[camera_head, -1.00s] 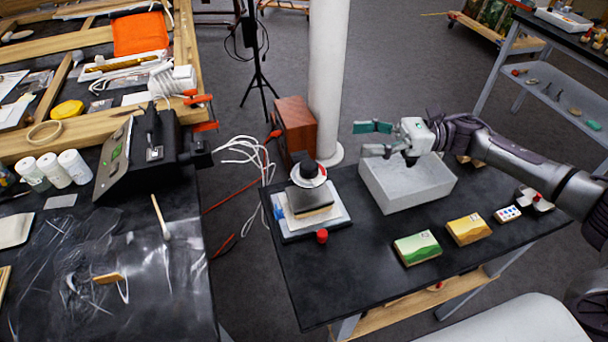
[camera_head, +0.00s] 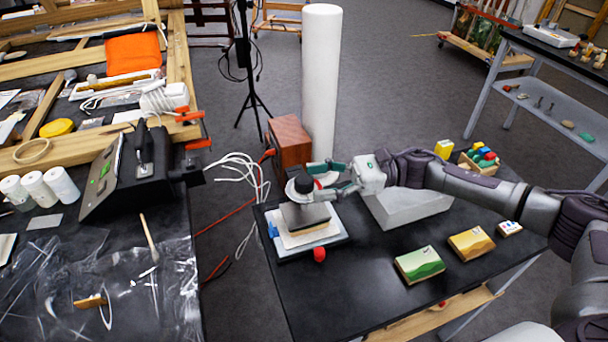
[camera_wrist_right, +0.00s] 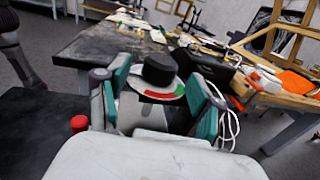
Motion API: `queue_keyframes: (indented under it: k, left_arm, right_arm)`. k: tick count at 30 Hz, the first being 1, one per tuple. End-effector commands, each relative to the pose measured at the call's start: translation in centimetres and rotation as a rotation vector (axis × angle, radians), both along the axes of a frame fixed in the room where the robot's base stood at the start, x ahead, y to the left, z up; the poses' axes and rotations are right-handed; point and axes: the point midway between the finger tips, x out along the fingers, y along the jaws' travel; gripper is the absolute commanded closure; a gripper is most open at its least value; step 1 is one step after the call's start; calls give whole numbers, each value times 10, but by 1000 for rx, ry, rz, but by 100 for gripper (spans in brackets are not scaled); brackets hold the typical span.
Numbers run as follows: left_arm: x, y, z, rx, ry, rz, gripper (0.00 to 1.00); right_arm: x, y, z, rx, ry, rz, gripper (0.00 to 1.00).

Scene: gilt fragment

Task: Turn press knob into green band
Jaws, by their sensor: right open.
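The press (camera_head: 303,222) stands at the left end of the dark table, with a black knob (camera_head: 299,183) on top. In the right wrist view the black knob (camera_wrist_right: 160,69) sits above a white dial (camera_wrist_right: 148,88) with a red band (camera_wrist_right: 158,95) and a green band (camera_wrist_right: 179,91). My right gripper (camera_head: 316,180) is open at knob height, with its green-padded fingers on either side of the knob. In the wrist view a gap shows beside the knob; contact cannot be told. My left gripper is not in view.
A red knob (camera_head: 319,254) is at the press's front corner. A pale box (camera_head: 409,208) stands under my right arm. Green (camera_head: 419,263) and yellow (camera_head: 471,243) blocks lie on the table's right half. The table's front middle is clear.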

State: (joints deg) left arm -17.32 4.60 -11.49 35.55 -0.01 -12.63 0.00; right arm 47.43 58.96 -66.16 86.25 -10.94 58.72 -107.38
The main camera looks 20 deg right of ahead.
Motion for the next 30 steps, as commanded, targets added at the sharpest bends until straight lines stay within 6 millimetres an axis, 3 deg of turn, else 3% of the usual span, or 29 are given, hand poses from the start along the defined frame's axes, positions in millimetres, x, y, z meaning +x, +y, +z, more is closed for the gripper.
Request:
queue_keyframes:
  k: [6,18,28,30]
  left_arm:
    - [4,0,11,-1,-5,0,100]
    - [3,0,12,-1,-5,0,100]
    - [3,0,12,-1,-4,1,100]
    - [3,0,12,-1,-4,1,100]
  right_arm:
    - [3,27,2,1,0,0,34]
    - [4,33,-1,0,1,0,35]
    - [4,33,-1,0,1,-1,90]
    - [4,33,-1,0,1,-1,95]
